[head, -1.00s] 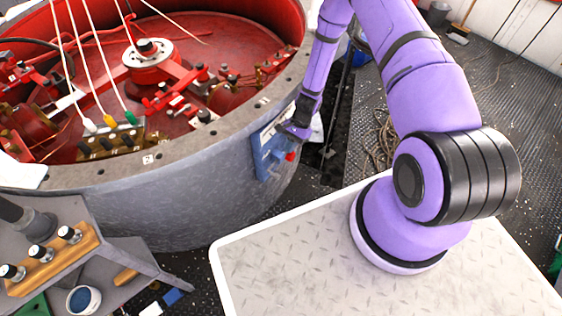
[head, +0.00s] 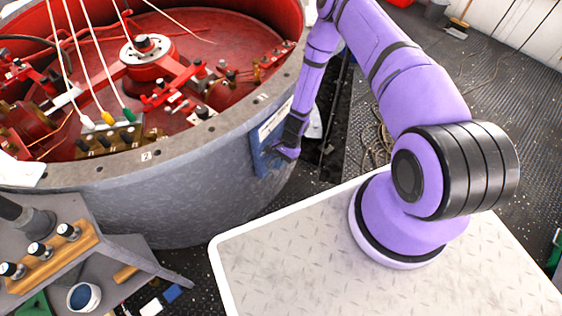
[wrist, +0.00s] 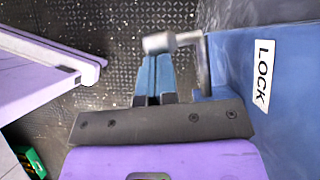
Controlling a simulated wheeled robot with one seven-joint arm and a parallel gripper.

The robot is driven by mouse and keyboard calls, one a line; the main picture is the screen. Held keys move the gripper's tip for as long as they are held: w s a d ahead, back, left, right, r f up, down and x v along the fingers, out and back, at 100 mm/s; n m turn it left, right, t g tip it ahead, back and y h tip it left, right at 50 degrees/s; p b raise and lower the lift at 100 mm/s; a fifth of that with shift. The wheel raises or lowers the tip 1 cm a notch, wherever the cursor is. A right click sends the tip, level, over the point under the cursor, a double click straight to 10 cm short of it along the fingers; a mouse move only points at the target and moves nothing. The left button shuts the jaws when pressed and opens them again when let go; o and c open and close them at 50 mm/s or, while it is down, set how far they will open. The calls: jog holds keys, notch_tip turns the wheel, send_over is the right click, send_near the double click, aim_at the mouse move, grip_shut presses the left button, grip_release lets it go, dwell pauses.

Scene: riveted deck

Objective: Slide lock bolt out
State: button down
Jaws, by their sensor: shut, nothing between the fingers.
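The blue lock box (head: 259,158) is on the outer wall of the grey drum in the head view. In the wrist view its blue face (wrist: 240,70) is at the right, with a white LOCK label (wrist: 263,75). A grey metal bolt (wrist: 170,41) with a rounded end sticks out to the left from a metal bar beside the box. My gripper (head: 285,153) is in front of the box. In the wrist view my gripper's blue fingers (wrist: 153,75) are together and empty, just below the bolt end in the picture. Whether they touch it I cannot tell.
The grey drum (head: 150,205) has a raised rim and red machinery inside. A grey stand with a wooden block (head: 48,258) is at the lower left. The pale treaded platform (head: 290,265) lies in front. Dark riveted floor (head: 480,85) is open at the right.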

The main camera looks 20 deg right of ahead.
aim_at(276, 172)
jog(key=shift+s+a+f, duration=0.1)
jog(key=shift+s+a, duration=0.35)
jog(key=shift+a, duration=0.15)
jog(key=shift+s+a+f, duration=0.1)
jog(key=shift+s+a, duration=0.3)
jog(key=shift+a, duration=0.2)
jog(key=shift+a+r, duration=0.1)
jog(key=v, duration=1.1)
jog(key=shift+w+d+f, duration=0.35)
